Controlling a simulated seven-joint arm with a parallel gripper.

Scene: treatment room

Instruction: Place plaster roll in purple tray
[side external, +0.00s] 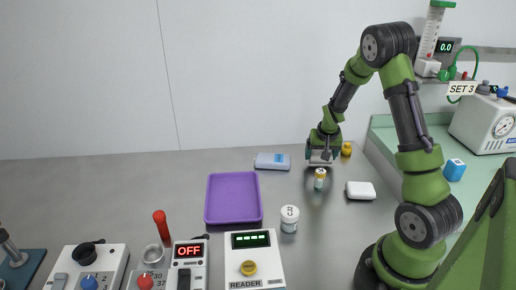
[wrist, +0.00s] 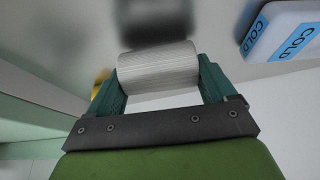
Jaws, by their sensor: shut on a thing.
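The plaster roll (wrist: 158,68) is a pale, ribbed cylinder held sideways between the two teal fingers of my gripper (wrist: 160,80) in the wrist view. In the side view my gripper (side external: 321,157) points down at the back of the grey table, with the roll hard to make out between its fingers. I cannot tell for sure whether the roll is clear of the table. The purple tray (side external: 233,197) lies flat and empty near the middle of the table, to the left of and nearer than my gripper. The tray is not in the wrist view.
A cold pack (side external: 272,161), also in the wrist view (wrist: 285,32), lies left of my gripper. A small vial (side external: 320,178), a white jar (side external: 289,218), a white box (side external: 360,190) and a yellow object (side external: 347,148) stand around. Control boxes (side external: 254,260) line the front.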

